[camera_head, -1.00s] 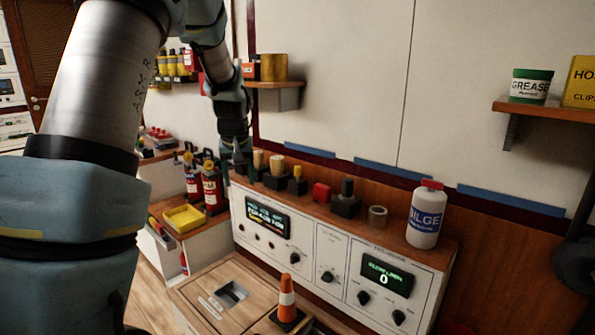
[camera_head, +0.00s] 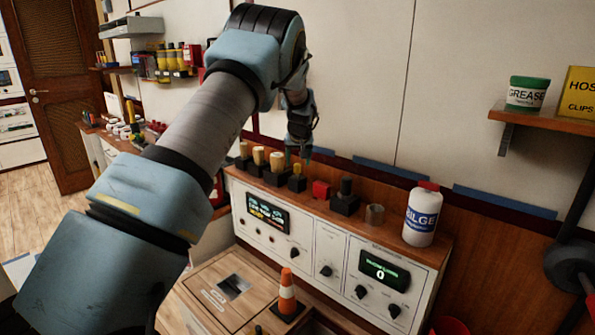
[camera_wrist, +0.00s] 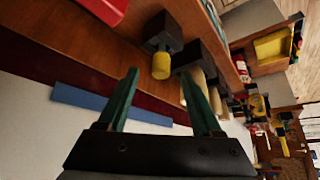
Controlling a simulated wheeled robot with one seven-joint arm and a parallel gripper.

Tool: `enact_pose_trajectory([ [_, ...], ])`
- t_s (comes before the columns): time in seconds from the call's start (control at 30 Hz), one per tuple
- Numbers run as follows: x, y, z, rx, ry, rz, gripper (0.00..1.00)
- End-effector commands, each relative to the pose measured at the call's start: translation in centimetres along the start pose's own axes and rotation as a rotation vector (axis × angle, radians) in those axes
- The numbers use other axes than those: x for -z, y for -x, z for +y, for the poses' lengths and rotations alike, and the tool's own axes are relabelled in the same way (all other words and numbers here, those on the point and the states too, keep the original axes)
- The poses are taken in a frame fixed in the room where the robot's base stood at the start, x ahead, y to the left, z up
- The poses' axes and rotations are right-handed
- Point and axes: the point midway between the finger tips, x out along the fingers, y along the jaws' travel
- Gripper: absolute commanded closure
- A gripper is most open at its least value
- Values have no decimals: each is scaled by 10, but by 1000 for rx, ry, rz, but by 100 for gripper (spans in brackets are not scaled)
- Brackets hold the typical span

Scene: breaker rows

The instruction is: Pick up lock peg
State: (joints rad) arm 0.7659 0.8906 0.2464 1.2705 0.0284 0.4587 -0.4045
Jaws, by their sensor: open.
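A short yellow peg (camera_head: 297,170) stands upright in a black block on the wooden shelf top; nothing marks it as the lock peg. In the wrist view this yellow peg (camera_wrist: 161,66) appears just beyond the space between my fingertips. My gripper (camera_head: 299,153) is above and close to it, pointing down. My gripper (camera_wrist: 160,76) is open in the wrist view, its two green fingers apart with nothing held. Contact with the peg cannot be told. Several cream pegs (camera_head: 277,161) in black blocks stand to the left.
A red block (camera_head: 321,190), a black knobbed block (camera_head: 345,198), a tape roll (camera_head: 375,215) and a white BILGE bottle (camera_head: 422,215) stand to the right on the shelf. The wall with blue tape (camera_wrist: 110,104) is close behind. An orange cone (camera_head: 287,296) stands lower in front.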

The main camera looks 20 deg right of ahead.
Motion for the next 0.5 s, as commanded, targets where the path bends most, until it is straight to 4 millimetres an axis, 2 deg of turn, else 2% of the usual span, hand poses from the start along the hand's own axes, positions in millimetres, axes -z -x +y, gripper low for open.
enact_pose_trajectory([
  [0.3, 1, -38, -1, 1, 1, -3, 34],
  [0.5, 0, -47, 0, 0, 1, -1, 34],
])
